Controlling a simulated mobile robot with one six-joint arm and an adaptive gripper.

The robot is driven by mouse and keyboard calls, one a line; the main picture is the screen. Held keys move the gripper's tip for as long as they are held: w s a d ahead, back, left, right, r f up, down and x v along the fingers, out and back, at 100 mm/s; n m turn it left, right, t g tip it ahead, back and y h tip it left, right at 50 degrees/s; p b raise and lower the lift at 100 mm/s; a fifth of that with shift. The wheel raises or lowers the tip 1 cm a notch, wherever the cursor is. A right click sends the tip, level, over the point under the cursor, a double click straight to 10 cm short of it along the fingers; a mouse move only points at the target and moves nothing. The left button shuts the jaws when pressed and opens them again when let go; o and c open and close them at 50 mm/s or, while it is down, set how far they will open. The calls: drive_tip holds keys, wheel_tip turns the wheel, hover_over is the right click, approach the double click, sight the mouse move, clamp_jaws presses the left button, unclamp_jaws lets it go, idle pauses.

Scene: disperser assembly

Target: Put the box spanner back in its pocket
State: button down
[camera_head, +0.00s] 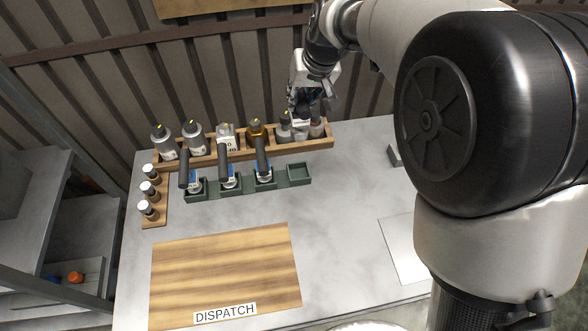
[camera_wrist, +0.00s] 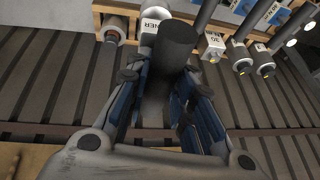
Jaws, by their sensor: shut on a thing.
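My gripper (camera_head: 303,108) is over the right end of the wooden rack in the head view. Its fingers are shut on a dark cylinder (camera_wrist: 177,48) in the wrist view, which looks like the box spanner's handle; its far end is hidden. A green tray (camera_head: 247,188) lies in front of the rack. Three of its pockets hold dark-handled tools with blue-and-white labels. The rightmost pocket (camera_head: 300,172) is empty, and my gripper is above and behind it.
The wooden rack (camera_head: 240,153) holds several bottles, some close beneath my gripper. A small wooden stand (camera_head: 155,214) with three white-capped vials is at the left. A wooden board (camera_head: 225,270) marked DISPATCH lies in front. The tabletop right of the board is largely clear.

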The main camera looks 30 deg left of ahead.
wheel_tip(320, 180, down, 20)
drive_tip(key=b, duration=0.5)
drive_tip(key=shift+r, duration=0.2)
drive_tip(key=shift+f, duration=0.1)
drive_tip(key=c, duration=1.8)
unclamp_jaws()
drive_tip(key=shift+f, duration=0.2)
drive_tip(key=shift+c, duration=0.2)
drive_tip(key=o, duration=0.4)
drive_tip(key=shift+r, duration=0.1)
drive_tip(key=shift+o, duration=0.2)
